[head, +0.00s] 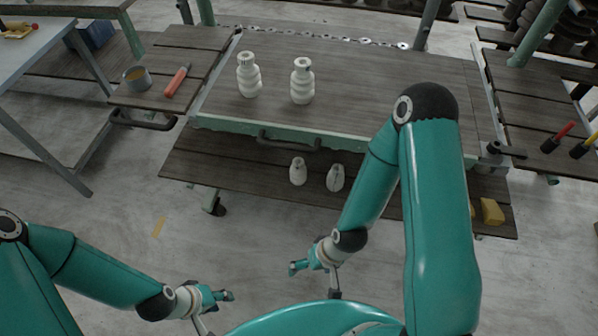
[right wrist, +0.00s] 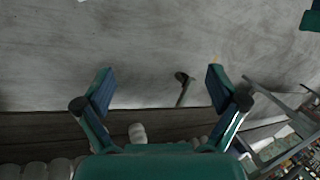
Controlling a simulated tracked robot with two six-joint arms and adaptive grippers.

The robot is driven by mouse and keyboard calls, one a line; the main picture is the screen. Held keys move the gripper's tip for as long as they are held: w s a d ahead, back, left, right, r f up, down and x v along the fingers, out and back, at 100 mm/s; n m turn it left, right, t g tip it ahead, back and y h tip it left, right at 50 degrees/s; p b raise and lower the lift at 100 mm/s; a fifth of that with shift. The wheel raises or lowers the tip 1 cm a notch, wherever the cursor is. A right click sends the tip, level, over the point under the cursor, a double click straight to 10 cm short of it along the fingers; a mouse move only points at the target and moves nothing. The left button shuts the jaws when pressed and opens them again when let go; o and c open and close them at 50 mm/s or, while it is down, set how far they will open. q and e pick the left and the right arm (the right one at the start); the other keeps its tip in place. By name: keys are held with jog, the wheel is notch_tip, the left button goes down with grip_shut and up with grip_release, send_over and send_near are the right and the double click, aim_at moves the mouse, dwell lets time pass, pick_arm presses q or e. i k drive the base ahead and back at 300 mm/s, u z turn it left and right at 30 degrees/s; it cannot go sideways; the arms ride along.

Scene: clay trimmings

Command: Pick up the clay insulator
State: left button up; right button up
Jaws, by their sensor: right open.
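Two white ribbed clay insulators stand upright on the wooden table top, a left one (head: 249,75) and a right one (head: 302,81). Two smaller white pieces, a left one (head: 298,171) and a right one (head: 336,177), are on the lower shelf; I cannot tell if they are insulators too. My right gripper (head: 298,267) is open and empty, in front of the lower shelf and apart from all of these. Its spread fingers show in the right wrist view (right wrist: 158,82). My left gripper (head: 226,296) is at the lower left, apart from everything; its finger gap is unclear.
The table (head: 370,85) has a handle on its front edge and a chain along its back. The lower shelf (head: 230,170) juts out in front. A grey cup (head: 137,78) and an orange-handled tool (head: 177,80) lie on the left side board. Yellow blocks (head: 491,211) sit at the shelf's right end.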

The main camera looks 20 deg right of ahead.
aim_at(298, 172)
jog(key=u, duration=1.05)
jog(key=k, duration=1.2)
jog(key=z, duration=0.5)
jog(key=i, duration=1)
